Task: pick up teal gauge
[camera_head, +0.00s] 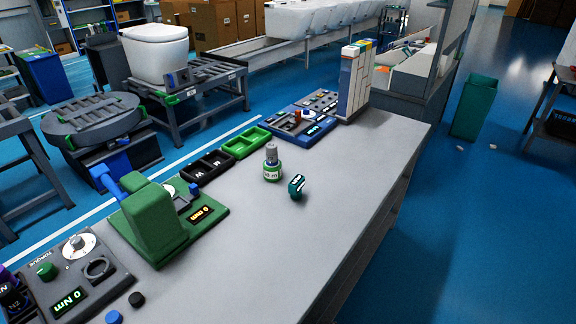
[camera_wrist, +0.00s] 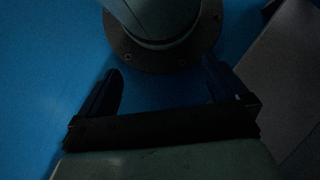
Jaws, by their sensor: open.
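The teal gauge (camera_head: 297,187) is a small dark-teal block with a lit white display. It sits on the grey bench, right of the middle of the head view, just right of and in front of a green-and-grey bottle-like item. My gripper (camera_wrist: 160,92) shows only in the wrist view. Its two dark fingers stand wide apart with nothing between them. A round flange and a pale link lie beyond the fingers. The gauge is not visible in the wrist view, and my gripper is not visible in the head view.
The bottle-like item (camera_head: 272,163) stands close to the gauge. A green press-like fixture (camera_head: 154,219) stands at left. The grey bench top (camera_head: 345,190) is clear right of the gauge.

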